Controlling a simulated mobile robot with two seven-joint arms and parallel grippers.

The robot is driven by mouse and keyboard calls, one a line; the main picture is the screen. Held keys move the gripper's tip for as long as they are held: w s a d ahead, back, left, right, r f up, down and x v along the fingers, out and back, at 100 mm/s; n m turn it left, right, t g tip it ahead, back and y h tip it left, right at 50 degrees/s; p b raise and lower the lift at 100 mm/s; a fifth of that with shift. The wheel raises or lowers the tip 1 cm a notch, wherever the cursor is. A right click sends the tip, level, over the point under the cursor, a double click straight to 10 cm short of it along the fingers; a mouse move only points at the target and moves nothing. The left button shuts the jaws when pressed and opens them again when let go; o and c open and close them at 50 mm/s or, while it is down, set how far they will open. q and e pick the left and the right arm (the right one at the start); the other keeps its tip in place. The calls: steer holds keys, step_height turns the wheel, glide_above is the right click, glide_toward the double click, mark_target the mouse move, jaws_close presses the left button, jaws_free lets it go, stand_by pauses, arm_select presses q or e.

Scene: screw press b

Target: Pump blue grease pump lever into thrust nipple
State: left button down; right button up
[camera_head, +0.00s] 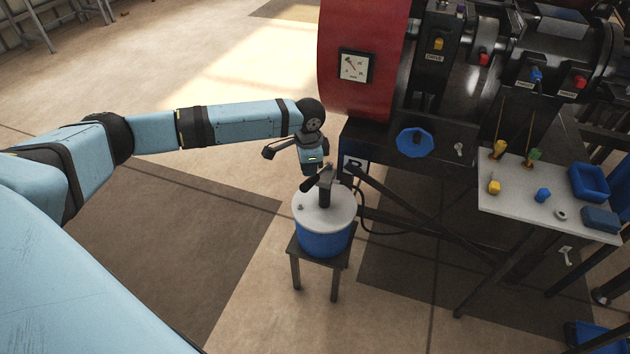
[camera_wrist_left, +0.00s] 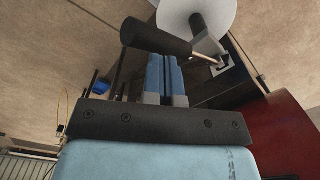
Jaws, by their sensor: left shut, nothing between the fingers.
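The grease pump is a blue drum (camera_head: 323,238) with a pale round lid (camera_head: 340,212), standing on a small dark stool. Its black lever (camera_head: 313,184) sticks out from the pump head (camera_head: 326,188) on the lid. The lever's black grip (camera_wrist_left: 157,38) also shows in the left wrist view, crossing at the fingertips. My left gripper (camera_head: 314,172) is shut and empty, pointing down close by the lever; I cannot tell if they touch. Coloured fittings sit on the machine, including a blue one (camera_head: 536,75); the labels are too small to tell which is thrust. My right gripper is out of view.
The machine with its red drum (camera_head: 362,95) stands behind the pump. A black hose (camera_head: 385,232) curves from the pump beneath it. A grey side table (camera_head: 515,208) at right holds small coloured parts and blue trays. Floor left of the stool is clear.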

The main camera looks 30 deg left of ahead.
arm_select(q)
steer(key=shift+s+d+f, duration=0.1)
steer(key=shift+s+f, duration=0.25)
steer(key=shift+f, duration=0.25)
steer(key=shift+s+d+f, duration=0.1)
steer(key=shift+s+f, duration=0.2)
steer(key=shift+f, duration=0.3)
steer(key=shift+s+d+f+p, duration=0.15)
steer(key=shift+s+f, duration=0.2)
steer(key=shift+f, duration=0.35)
steer(key=shift+s+f+p, duration=0.2)
steer(key=shift+s+f, duration=0.15)
steer(key=shift+f, duration=0.35)
steer(key=shift+s+d+f+p, duration=0.15)
steer(key=shift+s+f, duration=0.2)
steer(key=shift+f, duration=0.35)
steer(key=shift+s+f, duration=0.1)
steer(key=shift+f, duration=0.05)
